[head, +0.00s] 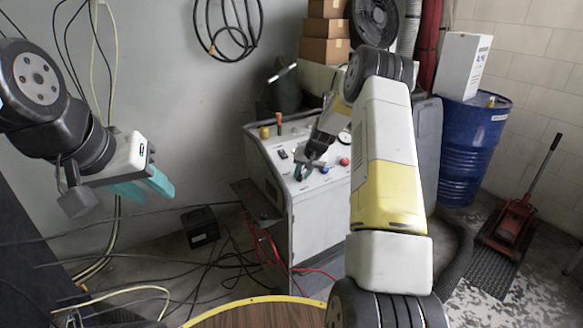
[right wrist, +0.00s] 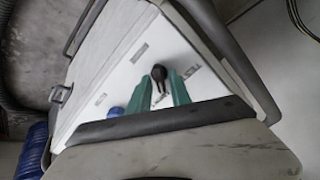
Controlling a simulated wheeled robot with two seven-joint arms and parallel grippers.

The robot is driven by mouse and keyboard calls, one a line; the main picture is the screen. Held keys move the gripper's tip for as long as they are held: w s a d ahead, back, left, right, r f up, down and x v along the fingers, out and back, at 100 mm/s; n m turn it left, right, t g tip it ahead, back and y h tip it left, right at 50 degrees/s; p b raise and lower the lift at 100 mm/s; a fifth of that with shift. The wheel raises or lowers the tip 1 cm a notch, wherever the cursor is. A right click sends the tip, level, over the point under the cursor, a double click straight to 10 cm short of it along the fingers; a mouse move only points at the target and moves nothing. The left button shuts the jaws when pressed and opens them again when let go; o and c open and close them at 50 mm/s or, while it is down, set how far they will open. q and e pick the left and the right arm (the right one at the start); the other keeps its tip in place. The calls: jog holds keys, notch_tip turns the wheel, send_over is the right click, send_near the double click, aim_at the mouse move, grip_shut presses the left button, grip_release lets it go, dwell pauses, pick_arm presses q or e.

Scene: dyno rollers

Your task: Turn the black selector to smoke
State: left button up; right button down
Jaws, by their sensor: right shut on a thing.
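The black selector (right wrist: 159,73) is a dark knob on the white panel of the cabinet (head: 318,225). My right gripper (head: 302,172) is at the panel, its teal fingers on either side of the selector; they also show in the right wrist view (right wrist: 160,98). It is shut on the selector. Small dark label text lies around the knob, with "TEST" readable beside the right finger; I cannot read a smoke label. My left gripper (head: 150,188) hangs in the air at the left, with its teal fingers apart and empty.
Black cables (head: 215,270) lie on the floor. A blue drum (head: 470,150) and red jack (head: 510,220) stand at the right.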

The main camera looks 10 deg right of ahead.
jog(key=shift+m, duration=0.6)
jog(key=c, duration=1.5)
grip_release()
jog(key=v, duration=0.7)
jog(key=shift+s+d+r, duration=0.1)
jog(key=shift+s+r, duration=0.1)
jog(key=shift+r, duration=0.1)
